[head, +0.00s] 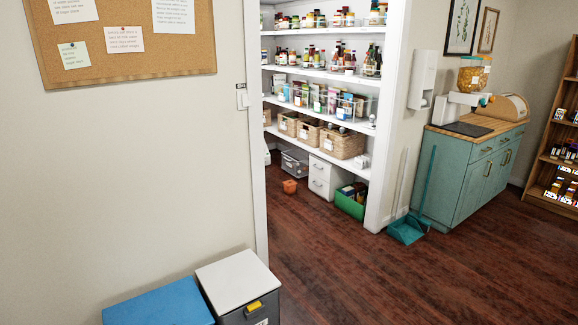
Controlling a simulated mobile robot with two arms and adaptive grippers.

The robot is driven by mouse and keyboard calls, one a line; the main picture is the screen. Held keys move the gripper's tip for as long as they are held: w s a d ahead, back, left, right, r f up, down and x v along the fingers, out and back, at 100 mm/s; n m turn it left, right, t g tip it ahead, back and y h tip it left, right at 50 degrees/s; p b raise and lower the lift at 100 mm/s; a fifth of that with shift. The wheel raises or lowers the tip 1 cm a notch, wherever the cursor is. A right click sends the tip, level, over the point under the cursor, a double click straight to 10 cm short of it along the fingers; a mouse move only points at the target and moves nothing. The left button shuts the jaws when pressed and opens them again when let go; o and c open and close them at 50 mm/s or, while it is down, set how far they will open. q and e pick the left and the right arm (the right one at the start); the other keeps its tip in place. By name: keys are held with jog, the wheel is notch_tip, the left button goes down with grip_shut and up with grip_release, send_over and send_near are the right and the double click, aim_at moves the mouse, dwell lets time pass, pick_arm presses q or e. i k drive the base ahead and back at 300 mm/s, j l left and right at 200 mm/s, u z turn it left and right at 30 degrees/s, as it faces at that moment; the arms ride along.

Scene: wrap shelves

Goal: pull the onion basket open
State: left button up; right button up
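Several woven wicker baskets stand in a row on a low shelf inside the pantry, seen through the doorway in the head view. The largest wicker basket (343,146) is at the right. A middle wicker basket (308,133) and a left wicker basket (287,123) stand beside it. They carry small pale labels, too small to read, so I cannot tell which is the onion basket. Their contents are hidden or too small to make out. Neither of my grippers is in view.
A white door frame (256,170) edges the pantry opening. Inside on the floor are a white drawer unit (321,179), a green crate (349,206) and a small orange pot (289,187). Lidded bins (236,272) stand in front. The wooden floor (340,270) between is clear.

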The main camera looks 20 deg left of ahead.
aim_at(288, 164)
jog(key=i+j, duration=0.15)
jog(key=i, duration=0.15)
jog(key=i+j+u, duration=0.1)
jog(key=i, duration=0.25)
jog(key=i+z, duration=0.45)
jog(key=i, duration=0.15)
jog(key=i+j+z, duration=0.4)
jog(key=i, duration=0.2)
jog(key=i+u, duration=0.1)
jog(key=i, duration=0.35)
jog(key=i+l+u, duration=0.1)
jog(key=i, duration=0.3)
jog(key=i+l, duration=0.25)
jog(key=i, duration=0.2)
jog(key=i+j+u, duration=0.25)
jog(key=u, duration=0.15)
jog(key=i+u, duration=0.8)
jog(key=i+l+u, duration=0.15)
jog(key=i+u, duration=0.25)
jog(key=i+j, duration=0.15)
jog(key=i, duration=0.35)
jog(key=i+j, duration=0.1)
jog(key=i, duration=0.35)
jog(key=i+j, duration=0.15)
jog(key=i, duration=0.35)
jog(key=i+j, duration=0.15)
jog(key=i, duration=0.3)
